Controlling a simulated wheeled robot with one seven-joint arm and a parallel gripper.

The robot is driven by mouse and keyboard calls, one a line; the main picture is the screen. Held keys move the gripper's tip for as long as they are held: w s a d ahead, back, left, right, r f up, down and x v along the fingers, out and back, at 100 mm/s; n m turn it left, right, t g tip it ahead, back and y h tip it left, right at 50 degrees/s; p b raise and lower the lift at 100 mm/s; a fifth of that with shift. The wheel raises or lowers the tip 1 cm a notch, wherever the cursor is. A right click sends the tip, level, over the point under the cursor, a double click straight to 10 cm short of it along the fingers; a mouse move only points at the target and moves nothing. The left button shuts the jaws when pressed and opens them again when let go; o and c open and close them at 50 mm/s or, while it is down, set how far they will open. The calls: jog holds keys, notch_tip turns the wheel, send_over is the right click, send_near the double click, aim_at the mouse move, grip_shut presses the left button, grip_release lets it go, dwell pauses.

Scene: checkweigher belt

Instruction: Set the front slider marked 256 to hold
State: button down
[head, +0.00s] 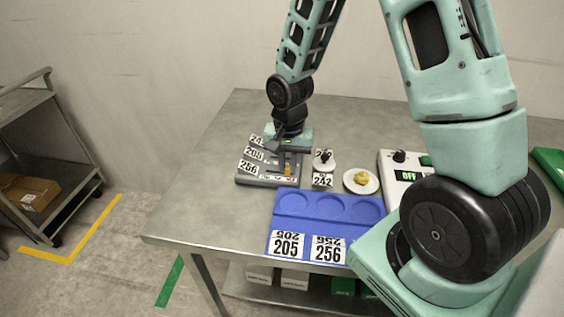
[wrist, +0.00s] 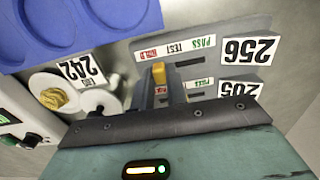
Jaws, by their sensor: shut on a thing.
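The slider box (head: 262,183) sits at the table's left, with stepped rows tagged 242, 205 and 256. The front row's 256 tag (head: 249,167) also shows in the wrist view (wrist: 250,50). That row's strip reads red HOLD (wrist: 150,54), TEST and green PASS in the wrist view. The yellow slider knob (wrist: 158,73) is at the HOLD end of its slot (wrist: 189,63), with bare slot towards PASS. My gripper (head: 287,167) is down over the front row, its fingers (wrist: 162,85) shut on this knob. The fingers partly hide the knob and the rows behind.
A blue tray (head: 326,228) with round recesses and tags 205 and 256 lies in front. A small dish tagged 242 (head: 323,181) and a white plate (head: 349,182) with a yellow lump stand right of the box. A control box (head: 392,190) reads OFF.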

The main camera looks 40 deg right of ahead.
aim_at(289, 168)
jog(key=c, duration=1.4)
grip_release()
jog(key=shift+s+d, duration=0.2)
jog(key=shift+d, duration=0.05)
jog(key=shift+w, duration=0.1)
jog(key=shift+r, duration=0.25)
notch_tip(289, 168, up, 17)
jog(key=shift+a, duration=0.1)
